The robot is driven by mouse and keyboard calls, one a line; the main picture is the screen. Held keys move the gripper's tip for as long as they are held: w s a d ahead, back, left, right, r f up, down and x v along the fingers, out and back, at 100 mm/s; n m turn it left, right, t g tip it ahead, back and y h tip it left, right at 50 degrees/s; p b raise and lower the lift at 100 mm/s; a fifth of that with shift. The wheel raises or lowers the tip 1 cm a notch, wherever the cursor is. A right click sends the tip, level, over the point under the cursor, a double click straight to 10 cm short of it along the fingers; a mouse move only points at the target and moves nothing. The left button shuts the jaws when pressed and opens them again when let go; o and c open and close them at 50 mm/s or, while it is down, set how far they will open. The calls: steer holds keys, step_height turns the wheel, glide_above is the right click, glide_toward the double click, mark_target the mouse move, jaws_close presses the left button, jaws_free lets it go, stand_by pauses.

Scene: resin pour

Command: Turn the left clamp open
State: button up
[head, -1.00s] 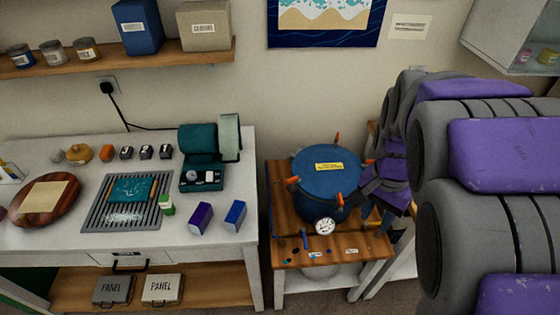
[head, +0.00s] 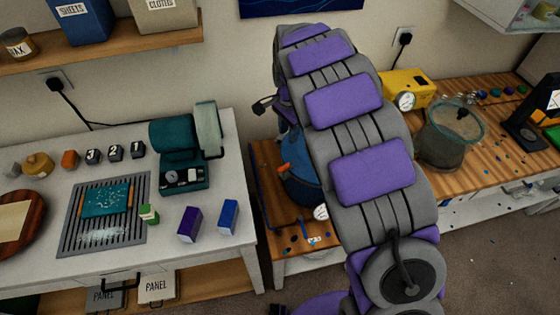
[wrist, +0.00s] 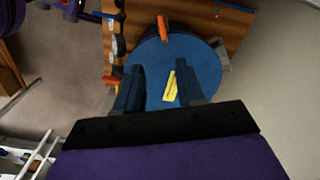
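The blue pressure pot (head: 298,183) stands on a small wooden stand and is mostly hidden behind my arm in the head view. One orange clamp (head: 284,168) shows at its left side. In the wrist view the round blue lid (wrist: 205,65) has a yellow label (wrist: 171,88). One orange clamp (wrist: 163,28) is at the lid's top edge and another (wrist: 110,80) at its left edge. My gripper (wrist: 158,85) is open, its two dark fingers apart over the lid with nothing seen between them. In the head view its tip (head: 264,105) shows left of my arm, above the pot.
A white bench (head: 225,257) with a teal machine (head: 182,150) and small boxes is at the left. A wooden bench (head: 480,160) with a clear bucket (head: 450,135) and a yellow device (head: 400,88) is at the right. A shelf (head: 100,55) is at upper left.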

step_height(320, 180, down, 4)
steer(key=d, duration=0.1)
steer(key=b, duration=0.2)
glide_toward(284, 166)
step_height(284, 166, down, 5)
steer(key=a, duration=0.2)
steer(key=d+f, duration=0.1)
steer(key=d, duration=0.1)
steer(key=d+f, duration=0.1)
steer(key=f, duration=0.1)
steer(key=shift+w+d+f, duration=0.1)
steer(key=shift+d+f, duration=0.05)
steer(key=shift+d, duration=0.25)
steer(key=shift+f+b, duration=0.15)
steer(key=shift+b, duration=0.15)
steer(key=a, duration=0.3)
steer(key=shift+f, duration=0.2)
steer(key=shift+a, duration=0.3)
steer(key=shift+c, duration=0.5)
steer(key=shift+d, duration=0.15)
steer(key=shift+c, duration=0.7)
steer(key=shift+d+r, duration=0.1)
steer(key=shift+d, duration=1.1)
steer(key=c, duration=0.5)
steer(key=shift+a, duration=0.5)
jaws_close()
